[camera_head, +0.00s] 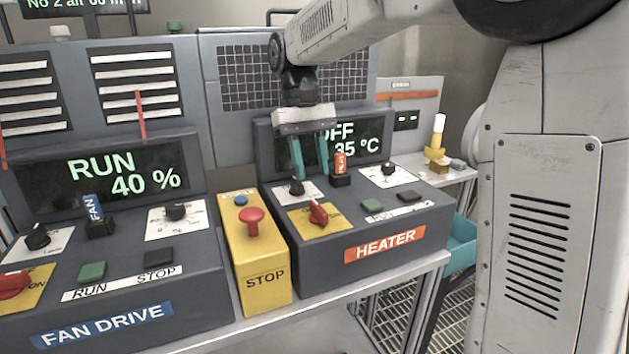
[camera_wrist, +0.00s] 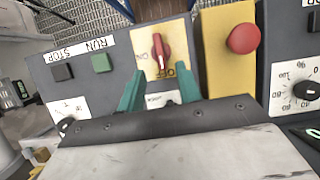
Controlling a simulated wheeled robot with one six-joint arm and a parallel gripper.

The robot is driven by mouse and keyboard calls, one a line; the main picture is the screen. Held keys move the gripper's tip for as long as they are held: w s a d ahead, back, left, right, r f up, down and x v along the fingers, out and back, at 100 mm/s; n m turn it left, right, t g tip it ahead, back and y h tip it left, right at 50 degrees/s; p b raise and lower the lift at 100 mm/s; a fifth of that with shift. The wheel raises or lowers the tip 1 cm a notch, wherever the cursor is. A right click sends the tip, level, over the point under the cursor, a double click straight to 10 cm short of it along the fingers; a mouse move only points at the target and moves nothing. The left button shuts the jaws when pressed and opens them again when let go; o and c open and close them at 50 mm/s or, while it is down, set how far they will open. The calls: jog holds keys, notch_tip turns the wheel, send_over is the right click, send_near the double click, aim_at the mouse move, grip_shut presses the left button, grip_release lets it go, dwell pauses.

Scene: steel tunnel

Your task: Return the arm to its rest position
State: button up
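My gripper (camera_head: 309,158) hangs over the back of the heater panel (camera_head: 384,242), with its two teal fingers pointing down. In the wrist view my gripper (camera_wrist: 160,90) shows its fingers apart, with nothing held between them. The red rotary switch (camera_head: 318,213) on its yellow plate lies in front of the fingers in the head view. In the wrist view the red switch (camera_wrist: 162,55) shows beyond the gap between the fingertips. Contact between the fingers and the panel's knobs cannot be told. The heater display (camera_head: 345,142) reads OFF and 35 °C, partly hidden by my gripper.
A yellow stop box (camera_head: 256,270) with a red button (camera_head: 252,221) stands left of the heater panel. The fan drive panel (camera_head: 205,288) is further left, its display (camera_head: 122,178) reading RUN 40 %. A small yellow-and-white object (camera_head: 437,135) stands at the right. A teal bin (camera_head: 461,246) sits lower right.

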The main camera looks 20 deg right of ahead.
jog(key=shift+r, duration=0.15)
dwell(0.3)
jog(key=s+d+f+t, duration=0.1)
jog(key=s+f+t, duration=0.2)
jog(key=s, duration=1)
jog(key=s+d+f+t, duration=0.2)
jog(key=s+f, duration=0.2)
jog(key=s, duration=0.9)
jog(key=shift+d+f+t, duration=0.2)
jog(key=shift+t, duration=0.2)
